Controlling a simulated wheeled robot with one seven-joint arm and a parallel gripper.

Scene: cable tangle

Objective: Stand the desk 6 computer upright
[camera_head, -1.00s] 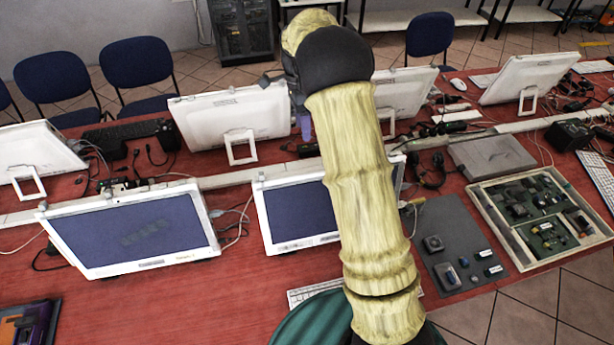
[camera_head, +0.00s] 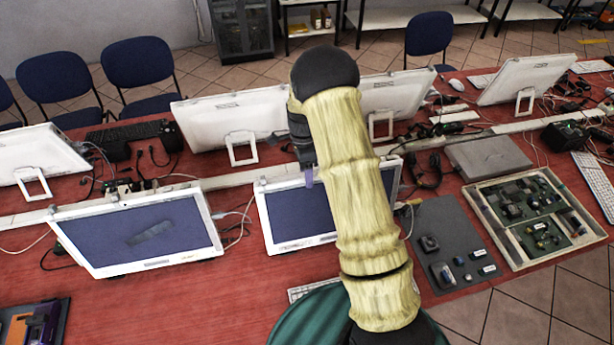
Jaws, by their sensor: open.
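Several white all-in-one computers stand on the red table; no desk number is readable, so I cannot tell which is desk 6. One white computer with a dark blue screen (camera_head: 290,218) is in the middle of the front row, partly hidden behind my arm. Another front-row computer (camera_head: 140,234) stands to its left, leaning back. A flat grey case (camera_head: 487,157) lies on the table to the right. My gripper (camera_head: 308,178) points down in front of the middle computer's upper edge in the picture; it looks empty. Its fingers are mostly hidden, and contact cannot be told.
More white computers (camera_head: 232,120) stand in the back row. Loose cables (camera_head: 430,172) lie between the rows. A grey mat (camera_head: 440,225) with small parts and a tray of circuit boards (camera_head: 504,256) are at the right. Bare red table (camera_head: 190,300) shows at front left.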

